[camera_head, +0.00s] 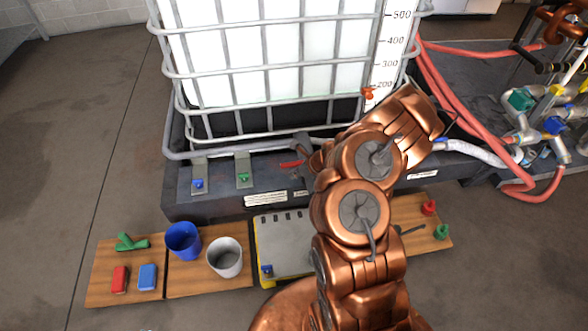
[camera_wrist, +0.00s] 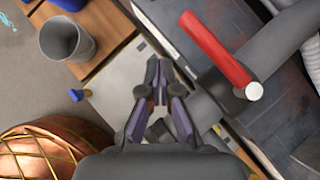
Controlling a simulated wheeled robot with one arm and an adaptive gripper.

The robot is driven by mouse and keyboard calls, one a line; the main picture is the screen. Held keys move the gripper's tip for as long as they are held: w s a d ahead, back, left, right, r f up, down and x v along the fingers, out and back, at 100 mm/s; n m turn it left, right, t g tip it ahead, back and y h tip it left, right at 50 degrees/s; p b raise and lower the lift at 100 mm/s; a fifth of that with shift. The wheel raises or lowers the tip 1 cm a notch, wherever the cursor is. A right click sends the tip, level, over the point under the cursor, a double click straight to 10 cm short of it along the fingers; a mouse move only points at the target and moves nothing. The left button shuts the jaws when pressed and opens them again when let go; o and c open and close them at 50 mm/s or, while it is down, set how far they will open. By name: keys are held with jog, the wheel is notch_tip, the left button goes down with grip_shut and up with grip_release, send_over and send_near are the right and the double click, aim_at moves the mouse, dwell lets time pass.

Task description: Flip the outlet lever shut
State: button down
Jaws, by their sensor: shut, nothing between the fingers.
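The outlet lever is a red bar; in the wrist view the lever (camera_wrist: 214,48) slants across the upper right, over a grey outlet pipe (camera_wrist: 272,52), with a pale round end at its lower right. In the head view only a short piece of the red lever (camera_head: 291,164) shows, at the front of the tank base. My gripper (camera_wrist: 158,66) is shut and empty, left of the lever in the wrist view and apart from it in the picture. In the head view my arm hides most of the outlet, and my fingertips are hard to make out.
The caged white tank (camera_head: 250,60) stands on a dark base (camera_head: 185,190). On wooden boards in front are a blue cup (camera_head: 183,241), a grey cup (camera_head: 225,257), and red (camera_head: 120,279) and blue (camera_head: 147,277) blocks. Red hoses (camera_head: 450,120) run at the right. Open floor lies left.

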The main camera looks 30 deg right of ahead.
jog(key=s+a+r+p, duration=0.1)
jog(key=s+a+r, duration=0.1)
jog(key=s+r, duration=0.3)
notch_tip(320, 180, up, 2)
jog(key=shift+s+r, duration=0.15)
jog(key=shift+s, duration=0.1)
dwell(0.5)
